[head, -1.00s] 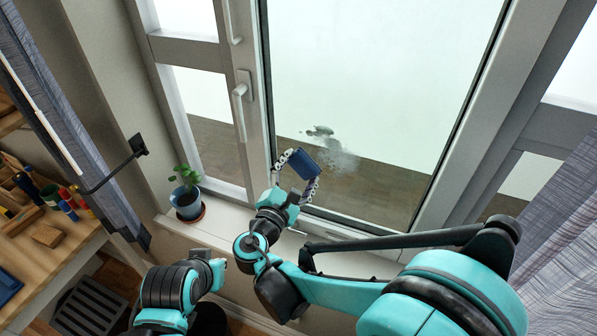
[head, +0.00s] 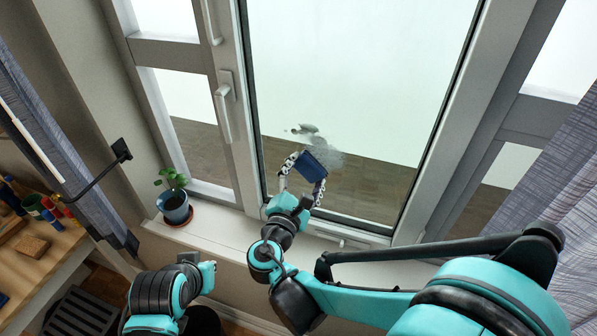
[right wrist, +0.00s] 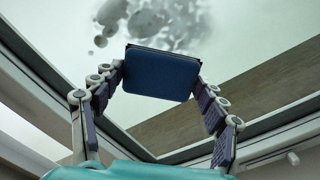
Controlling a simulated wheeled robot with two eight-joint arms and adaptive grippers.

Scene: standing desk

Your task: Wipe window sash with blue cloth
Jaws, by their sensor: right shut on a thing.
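My right gripper (head: 306,167) is shut on the blue cloth (head: 317,158), a flat, dark-backed block in this rendering. In the right wrist view the cloth (right wrist: 160,74) sits between the fingertips of the gripper (right wrist: 158,82). The cloth is in front of the lower glass of the window sash (head: 241,120). Grey smudges (head: 326,146) on the glass lie just above the cloth, which covers their lower edge in the head view; they also show in the right wrist view (right wrist: 150,19). I cannot tell whether the cloth touches the glass.
A potted plant (head: 174,207) stands on the sill (head: 215,224) at left. The window handle (head: 223,107) sticks out left of the glass. A wooden desk (head: 30,270) with tools is at far left. Curtains (head: 548,190) hang at both sides. The glass above the smudges is clear.

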